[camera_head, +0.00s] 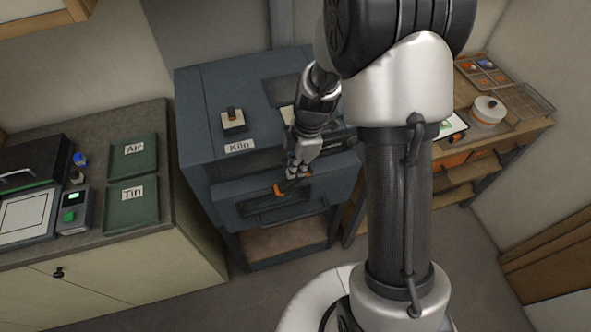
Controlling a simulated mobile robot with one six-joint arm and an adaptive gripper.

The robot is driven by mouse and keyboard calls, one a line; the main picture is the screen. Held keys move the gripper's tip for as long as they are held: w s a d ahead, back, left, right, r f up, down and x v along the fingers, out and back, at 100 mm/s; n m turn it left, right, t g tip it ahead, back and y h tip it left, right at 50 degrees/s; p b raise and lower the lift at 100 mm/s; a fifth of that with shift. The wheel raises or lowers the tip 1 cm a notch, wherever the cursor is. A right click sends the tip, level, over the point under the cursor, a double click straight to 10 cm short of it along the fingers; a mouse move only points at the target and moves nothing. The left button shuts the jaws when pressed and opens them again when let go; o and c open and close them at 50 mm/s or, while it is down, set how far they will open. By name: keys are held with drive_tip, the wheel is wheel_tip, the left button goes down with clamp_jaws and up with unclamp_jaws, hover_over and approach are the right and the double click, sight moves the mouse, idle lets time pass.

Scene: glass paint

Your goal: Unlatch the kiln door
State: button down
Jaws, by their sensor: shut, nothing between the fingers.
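The kiln (195,105) is a dark blue-grey box with a "Kiln" label on its top front edge. Its door (228,191) is on the front, with a dark window panel in it. An orange-ended latch handle (279,190) shows on the upper part of the door. My gripper (290,178) is shut and empty, pointing down in front of the door beside the orange end. I cannot tell whether it touches the handle. My arm hides the right part of the kiln and door.
Left of the kiln, a counter (95,219) holds green trays labelled Air (133,158) and Tin (132,203) and a small device (74,211). A switch box (233,122) sits on the kiln. A wooden bench (528,127) stands at right. Floor before the kiln is clear.

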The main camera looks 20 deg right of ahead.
sight(312, 169)
drive_tip(key=shift+d+f+y+b, duration=0.75)
drive_tip(key=shift+y+b, duration=0.45)
drive_tip(key=shift+b, duration=1.75)
drive_tip(key=y+b, duration=0.1)
drive_tip(key=b, duration=0.1)
drive_tip(key=d+y+b, duration=0.1)
drive_tip(key=b, duration=0.1)
drive_tip(key=shift+d+f, duration=0.15)
drive_tip(key=shift+d, duration=0.1)
drive_tip(key=b, duration=0.2)
drive_tip(key=shift+d+f+b, duration=0.1)
drive_tip(key=shift+d+b, duration=0.2)
drive_tip(key=shift+b, duration=0.05)
drive_tip(key=shift+d+b, duration=0.25)
drive_tip(key=shift+b, duration=0.3)
